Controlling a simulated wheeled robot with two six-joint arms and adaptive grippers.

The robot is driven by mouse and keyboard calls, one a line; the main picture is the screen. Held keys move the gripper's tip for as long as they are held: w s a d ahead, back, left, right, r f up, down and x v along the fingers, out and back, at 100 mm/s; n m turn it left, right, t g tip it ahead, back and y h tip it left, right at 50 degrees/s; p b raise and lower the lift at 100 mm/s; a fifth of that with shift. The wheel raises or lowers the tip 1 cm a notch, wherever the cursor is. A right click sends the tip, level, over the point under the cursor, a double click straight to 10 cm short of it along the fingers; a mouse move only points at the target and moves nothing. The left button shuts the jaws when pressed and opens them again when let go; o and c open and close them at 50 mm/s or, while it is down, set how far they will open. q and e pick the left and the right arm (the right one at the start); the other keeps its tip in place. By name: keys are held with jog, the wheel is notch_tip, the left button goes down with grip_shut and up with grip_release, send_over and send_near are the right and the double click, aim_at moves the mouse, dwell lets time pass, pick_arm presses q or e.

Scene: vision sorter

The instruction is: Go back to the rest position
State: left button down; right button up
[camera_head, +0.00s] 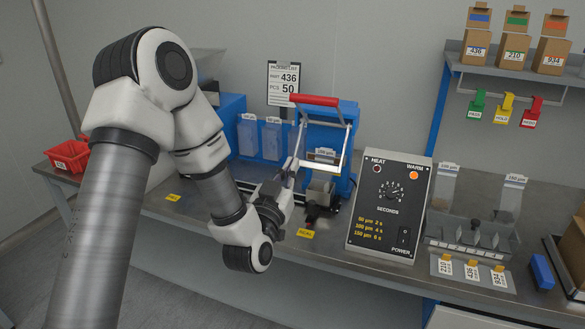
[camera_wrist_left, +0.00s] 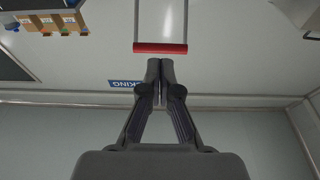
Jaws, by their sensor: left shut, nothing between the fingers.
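My left arm comes in from the left in the head view and reaches over the bench. My left gripper (camera_head: 291,168) points upward beside the blue sealing machine (camera_head: 346,115). The machine's lever is raised and has a red handle (camera_head: 316,100). In the wrist view, my left gripper (camera_wrist_left: 161,64) has its fingertips together with nothing between them. The red handle (camera_wrist_left: 160,48) shows just past the tips there; I cannot tell how far away it is. My right gripper is not in view.
A control box (camera_head: 390,205) with a dial stands right of the machine. A red bin (camera_head: 68,158) sits at the far left. A shelf (camera_head: 515,65) with several cartons hangs at upper right.

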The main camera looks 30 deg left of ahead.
pick_arm(q)
jog(key=s+d+f+m+g+h+p, duration=0.1)
jog(key=s+d+f+g, duration=0.1)
jog(key=f, duration=0.6)
jog(key=s+d+f+m+g+h+p, duration=0.1)
jog(key=s+d+f+g+h, duration=0.15)
jog(key=f, duration=0.55)
jog(key=s+d+f+m+g+p, duration=0.1)
jog(key=s+d+f+m+g, duration=0.15)
jog(key=f, duration=0.55)
jog(key=s+d+f+g, duration=0.1)
jog(key=s+f+g, duration=0.3)
jog(key=s, duration=0.4)
jog(key=s+d+f+n+g+h, duration=0.1)
jog(key=s+f+g, duration=0.4)
jog(key=s, duration=0.3)
jog(key=s+d+f+n+g, duration=0.1)
jog(key=s+f+g, duration=0.3)
jog(key=s+f, duration=0.2)
jog(key=shift+s+d+p, duration=0.35)
jog(key=shift+s+p, duration=0.05)
jog(key=shift+s, duration=0.55)
